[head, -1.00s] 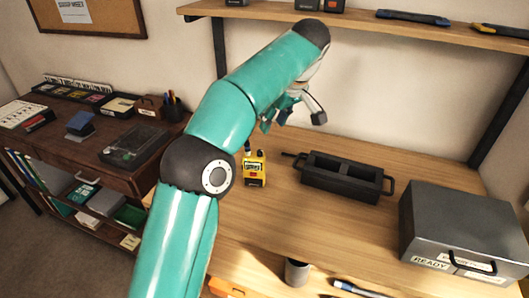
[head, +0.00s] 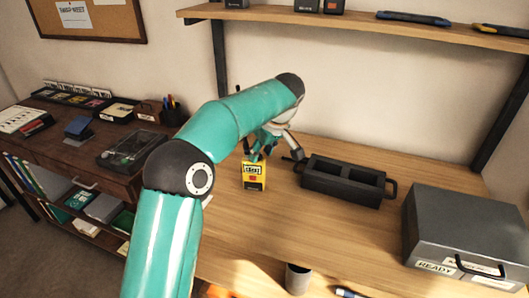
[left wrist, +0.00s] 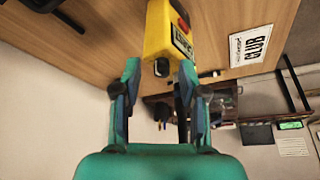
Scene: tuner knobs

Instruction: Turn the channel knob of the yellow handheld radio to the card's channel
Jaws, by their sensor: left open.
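The yellow handheld radio (head: 254,178) stands on the wooden bench, with a light label and a red patch on its front. My left gripper (head: 258,152) is open just above its top, and its fingers hide most of the top in the head view. In the left wrist view the radio (left wrist: 160,30) lies beyond the open fingers (left wrist: 155,82). A dark knob (left wrist: 161,68) on its top end shows between the fingertips, with a gap on each side. A white card (left wrist: 250,44) with dark print lies near the radio; its rotated text is hard to read. My right gripper is not in view.
A black two-compartment holder (head: 342,182) with handles stands right of the radio. A grey metal box (head: 462,232) is at the front right, and a grey cup (head: 297,278) at the front edge. A shelf (head: 400,22) hangs above. The bench between is clear.

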